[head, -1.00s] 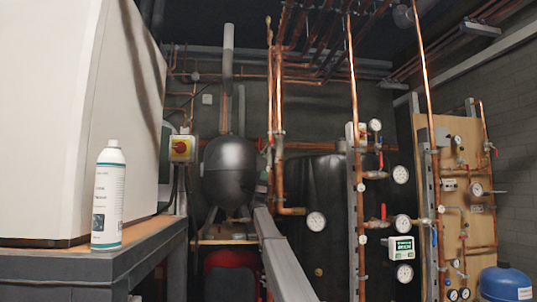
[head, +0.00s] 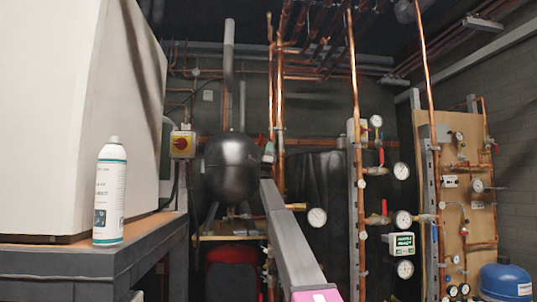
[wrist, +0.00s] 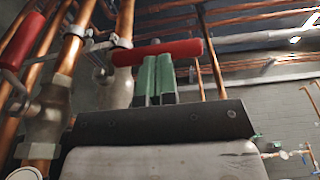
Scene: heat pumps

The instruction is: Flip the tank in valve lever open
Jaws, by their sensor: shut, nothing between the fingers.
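In the wrist view a red valve lever (wrist: 157,52) lies nearly level across the tips of my gripper (wrist: 165,58). It sits on a valve on a copper pipe. The green fingers are together, with nothing between them; I cannot tell whether they touch the lever. A second red lever (wrist: 20,45) hangs tilted at the left on another valve. No label shows which one is the tank in valve. In the head view my gripper (head: 269,152) is small, beside vertical copper pipes and right of the dark round tank (head: 231,167).
Vertical copper pipes (head: 279,100) stand close to my gripper. A pressure gauge (head: 317,217) sits to its lower right. Pipework with gauges and red levers (head: 379,210) is further right. A spray can (head: 109,190) stands on the bench at left.

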